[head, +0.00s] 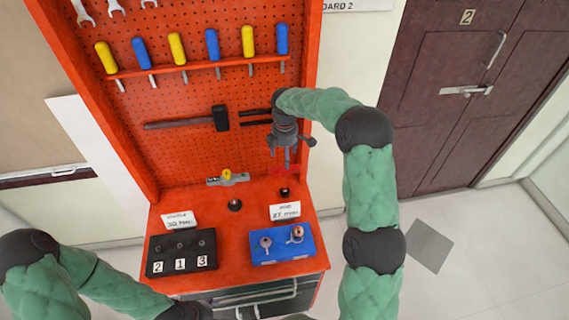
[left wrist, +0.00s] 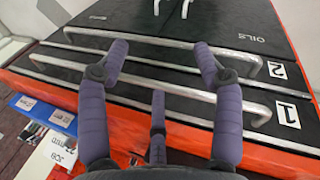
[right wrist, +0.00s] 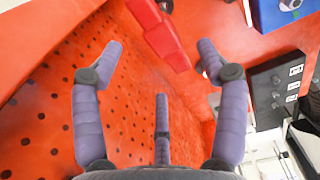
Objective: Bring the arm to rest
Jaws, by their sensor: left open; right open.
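My right arm (head: 370,185) reaches up from the bottom right and bends over to the pegboard. Its gripper (head: 285,165) points down above the back of the orange bench (head: 255,195). In the right wrist view the right gripper (right wrist: 160,55) has its fingers spread, with a red part (right wrist: 160,35) beyond the fingertips; I cannot tell whether they touch. My left arm (head: 45,285) is low at the bottom left, and its gripper is hidden in the head view. In the left wrist view the left gripper (left wrist: 160,60) is open and empty before the drawer fronts.
The bench carries a black block (head: 181,268) with numbers and a blue block (head: 283,260) holding small parts. Screwdrivers and a hammer (head: 190,122) hang on the orange pegboard (head: 190,95). Drawer handles (left wrist: 150,85) face the left gripper. Open floor (head: 470,270) lies at right.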

